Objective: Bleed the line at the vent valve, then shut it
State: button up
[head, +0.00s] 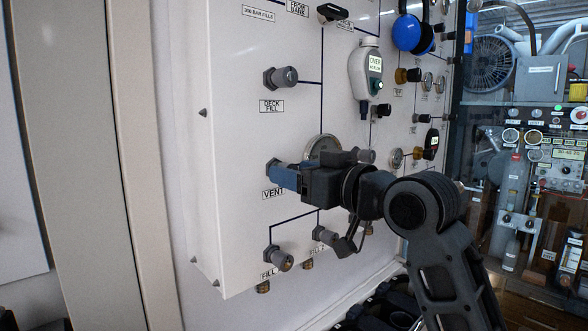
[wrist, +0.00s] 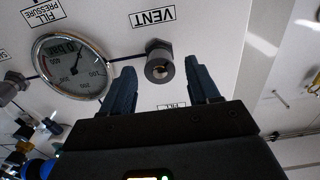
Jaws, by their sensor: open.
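The vent valve (wrist: 160,65) is a dark fitting with a round end on the white panel (head: 240,60), beside the VENT label (wrist: 152,17). In the wrist view it stands between the tips of my open, blue-fingered gripper (wrist: 160,74), with clear space on both sides. In the head view my gripper (head: 284,176) reaches the panel at the VENT label from the right, and its fingers hide most of the valve. The fill pressure gauge (wrist: 72,66) is round with a needle and a digital display; my gripper partly hides it in the head view.
The deck fill knob (head: 286,77) is above the vent valve. Fill knobs (head: 281,259) sit below it. A handheld meter (head: 368,75) hangs at the upper right, near a blue round object (head: 407,32). More equipment (head: 540,160) stands at the far right.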

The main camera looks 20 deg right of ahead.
jog(key=shift+w+a, duration=0.15)
jog(key=shift+w, duration=0.35)
jog(key=c, duration=1)
jog(key=shift+c, duration=0.2)
